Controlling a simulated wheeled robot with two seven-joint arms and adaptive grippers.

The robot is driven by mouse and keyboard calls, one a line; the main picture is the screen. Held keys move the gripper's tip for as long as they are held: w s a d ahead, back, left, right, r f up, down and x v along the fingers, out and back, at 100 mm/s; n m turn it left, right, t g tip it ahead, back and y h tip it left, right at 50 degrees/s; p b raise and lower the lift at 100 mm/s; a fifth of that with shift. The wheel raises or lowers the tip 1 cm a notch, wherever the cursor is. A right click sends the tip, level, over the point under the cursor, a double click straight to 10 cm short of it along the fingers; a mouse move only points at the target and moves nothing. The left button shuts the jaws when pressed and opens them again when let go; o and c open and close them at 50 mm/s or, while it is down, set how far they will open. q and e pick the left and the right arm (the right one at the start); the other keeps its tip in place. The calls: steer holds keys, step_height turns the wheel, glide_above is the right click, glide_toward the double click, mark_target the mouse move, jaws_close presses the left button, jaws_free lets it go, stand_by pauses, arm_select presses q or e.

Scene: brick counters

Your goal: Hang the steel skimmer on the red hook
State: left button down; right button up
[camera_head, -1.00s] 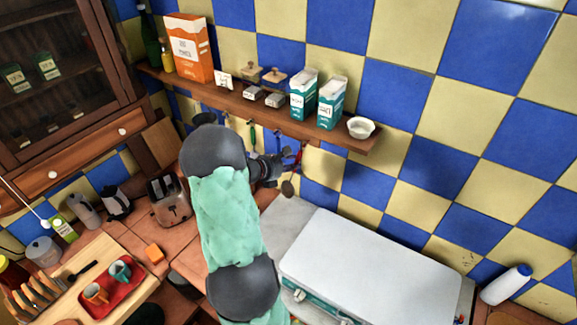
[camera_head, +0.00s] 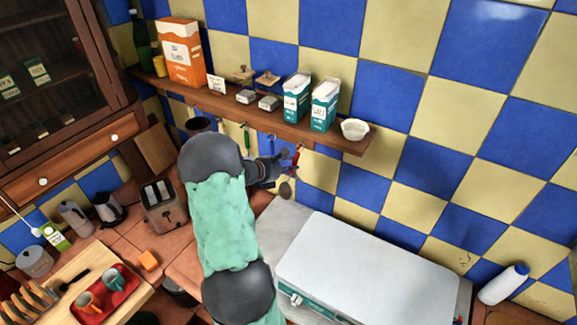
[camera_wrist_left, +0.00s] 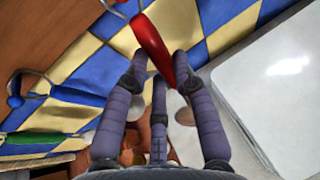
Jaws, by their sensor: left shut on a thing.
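My left gripper (camera_head: 282,168) is just below the wall shelf, and its fingers (camera_wrist_left: 172,75) are shut on a red tapered handle (camera_wrist_left: 150,42). I take this as the handle of the steel skimmer, whose round dull disc (camera_head: 285,190) hangs below the gripper. Part of the disc (camera_wrist_left: 186,116) shows behind a finger in the wrist view. A metal loop (camera_wrist_left: 116,4) with a bit of red sits at the handle's upper end; I cannot tell whether it is on the red hook. A blue hook (camera_wrist_left: 16,92) is to the left. My right gripper is not in view.
The wooden shelf (camera_head: 225,103) carries cartons, small boxes and a white bowl (camera_head: 355,130). A green handle (camera_head: 246,138) hangs beneath it. A large white-topped appliance (camera_head: 370,262) is below right. A toaster (camera_head: 163,205) and a red tray (camera_head: 105,293) are at left.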

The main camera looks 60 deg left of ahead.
arm_select(q)
steer(key=c, duration=0.9)
jaws_free()
steer(key=shift+c, duration=0.2)
steer(key=v, duration=1.2)
